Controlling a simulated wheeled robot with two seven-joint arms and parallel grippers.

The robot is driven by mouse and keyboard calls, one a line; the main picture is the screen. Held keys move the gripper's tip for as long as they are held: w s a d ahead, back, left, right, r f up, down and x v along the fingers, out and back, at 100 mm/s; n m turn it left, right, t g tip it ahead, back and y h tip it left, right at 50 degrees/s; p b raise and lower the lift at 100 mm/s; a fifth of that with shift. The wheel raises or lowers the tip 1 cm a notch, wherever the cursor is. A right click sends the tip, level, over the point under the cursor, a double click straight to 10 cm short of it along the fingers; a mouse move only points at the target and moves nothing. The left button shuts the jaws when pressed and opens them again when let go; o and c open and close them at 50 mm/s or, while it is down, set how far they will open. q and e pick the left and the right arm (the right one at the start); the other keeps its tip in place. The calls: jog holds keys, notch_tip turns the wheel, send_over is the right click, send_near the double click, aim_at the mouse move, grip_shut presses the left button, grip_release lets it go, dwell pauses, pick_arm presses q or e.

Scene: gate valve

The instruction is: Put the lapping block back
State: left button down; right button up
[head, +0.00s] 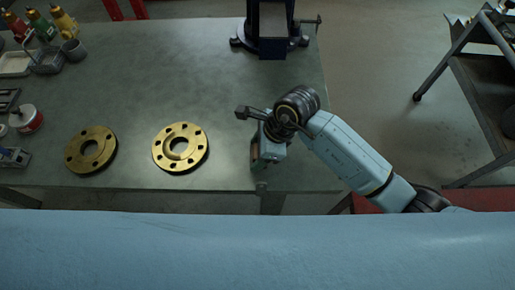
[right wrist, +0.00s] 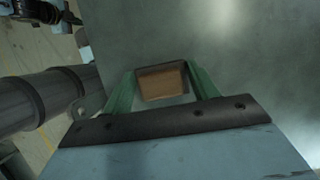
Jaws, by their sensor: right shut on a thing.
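The lapping block is a small brown block with a dark edge. In the right wrist view the block (right wrist: 162,84) sits between the two green fingers of my right gripper (right wrist: 163,88), which is shut on it. In the head view my right gripper (head: 262,158) is over the front right part of the bench, and a brown side of the block (head: 255,151) shows beside it, partly hidden. I cannot tell whether the block touches the bench top. My left gripper is not in view.
Two brass flanges with bolt holes, a left one (head: 91,150) and a right one (head: 180,148), lie on the green-grey bench (head: 190,75). A dark vise (head: 271,30) stands at the back right. Bottles, trays and a tin (head: 26,119) crowd the left side. The bench middle is clear.

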jog(key=o, duration=0.9)
jog(key=shift+f, duration=0.1)
jog(key=shift+o, duration=0.2)
jog(key=p+v, duration=0.1)
jog(key=v, duration=1.1)
